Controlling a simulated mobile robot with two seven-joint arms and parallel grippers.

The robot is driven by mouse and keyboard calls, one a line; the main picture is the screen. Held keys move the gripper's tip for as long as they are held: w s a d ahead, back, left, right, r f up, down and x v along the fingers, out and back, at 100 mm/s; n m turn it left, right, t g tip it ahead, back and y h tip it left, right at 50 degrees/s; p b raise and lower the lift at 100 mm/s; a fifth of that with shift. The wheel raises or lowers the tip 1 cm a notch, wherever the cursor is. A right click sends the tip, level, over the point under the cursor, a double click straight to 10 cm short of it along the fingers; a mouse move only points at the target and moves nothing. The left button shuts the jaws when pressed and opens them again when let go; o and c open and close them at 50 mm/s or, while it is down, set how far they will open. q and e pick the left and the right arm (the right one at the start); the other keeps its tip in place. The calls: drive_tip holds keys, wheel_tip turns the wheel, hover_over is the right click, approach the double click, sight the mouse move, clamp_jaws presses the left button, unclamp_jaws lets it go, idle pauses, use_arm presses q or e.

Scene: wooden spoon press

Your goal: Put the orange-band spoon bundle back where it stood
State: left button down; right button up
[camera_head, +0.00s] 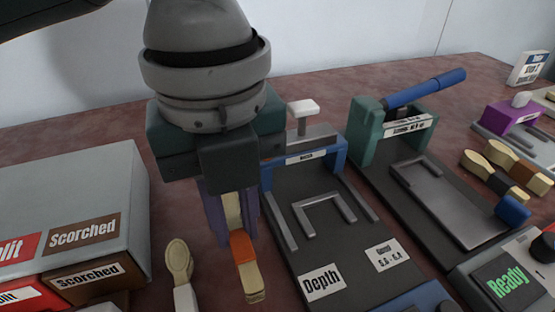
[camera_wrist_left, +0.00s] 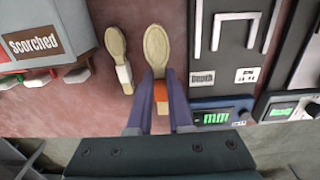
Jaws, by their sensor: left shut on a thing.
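My left gripper (camera_head: 232,220) points down over the table and is shut on the orange-band spoon bundle (camera_head: 242,247). The bundle is pale wood with an orange band, and part of it is hidden between the fingers. In the left wrist view my left gripper (camera_wrist_left: 161,105) has its fingers either side of the bundle, whose spoon bowl (camera_wrist_left: 156,47) points away from the gripper past the orange band (camera_wrist_left: 160,91). I cannot tell whether the bundle touches the table. A white-band spoon bundle (camera_head: 179,262) is just left of it, apart. My right gripper is not in view.
A grey box with Scorched labels (camera_head: 125,180) stands at left. A black Depth fixture (camera_head: 325,260) with a blue bridge is close on the right. A green press (camera_head: 370,135) with a blue lever stands beyond it. More spoon bundles (camera_head: 490,175) are far right.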

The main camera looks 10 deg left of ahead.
sight(237, 229)
use_arm(q)
wheel_tip(237, 229, down, 2)
drive_tip(key=shift+f, duration=0.1)
wheel_tip(237, 229, down, 4)
drive_tip(key=shift+f+b, duration=0.1)
drive_tip(key=shift+b, duration=0.6)
drive_tip(key=shift+f, duration=0.1)
drive_tip(key=c, duration=0.8)
unclamp_jaws()
drive_tip(key=shift+c, duration=0.2)
wheel_tip(237, 229, up, 12)
drive_tip(key=p, duration=0.3)
